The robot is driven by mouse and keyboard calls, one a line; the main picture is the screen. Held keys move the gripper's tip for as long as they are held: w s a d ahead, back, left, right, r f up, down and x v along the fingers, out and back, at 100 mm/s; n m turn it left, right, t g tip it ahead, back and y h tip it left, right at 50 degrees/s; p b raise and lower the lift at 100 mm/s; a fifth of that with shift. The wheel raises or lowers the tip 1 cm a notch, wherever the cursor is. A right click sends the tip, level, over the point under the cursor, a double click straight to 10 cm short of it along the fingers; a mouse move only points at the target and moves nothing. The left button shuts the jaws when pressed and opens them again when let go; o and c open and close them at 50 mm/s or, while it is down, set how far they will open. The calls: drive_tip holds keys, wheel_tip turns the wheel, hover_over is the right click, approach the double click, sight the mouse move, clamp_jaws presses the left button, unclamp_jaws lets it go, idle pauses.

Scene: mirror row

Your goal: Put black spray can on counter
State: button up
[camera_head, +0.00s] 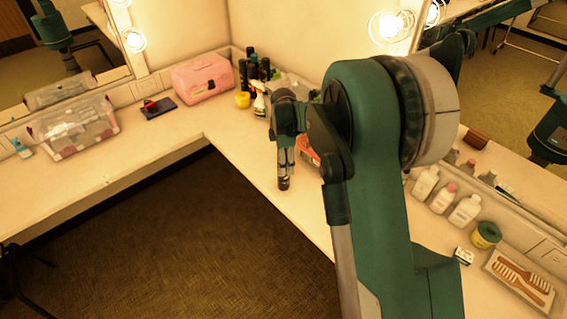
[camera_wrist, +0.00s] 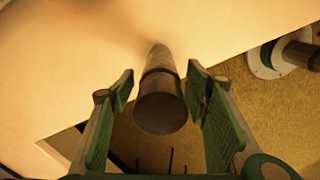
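The black spray can (camera_wrist: 160,100) is a dark cylinder between my gripper's two fingers in the wrist view. A gap shows on each side of it, so the fingers seem not to touch it. In the head view the can (camera_head: 283,183) shows just below my gripper (camera_head: 286,165), over the counter (camera_head: 255,165) near its front edge. It looks upright, with its base at the counter and a shadow beside it in the wrist view. My gripper (camera_wrist: 160,88) is open around the can. The arm hides part of the counter.
Dark bottles (camera_head: 252,65), a yellow jar (camera_head: 242,100) and a pink case (camera_head: 203,77) stand in the back corner. A clear bin (camera_head: 75,128) is at left. White bottles (camera_head: 425,183) and a comb tray (camera_head: 520,280) are at right. The left counter's front is clear.

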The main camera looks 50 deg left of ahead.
drive_tip(key=shift+r, duration=0.2)
wheel_tip(320, 180, up, 12)
drive_tip(key=shift+f, duration=0.1)
idle(0.7)
idle(0.5)
idle(0.4)
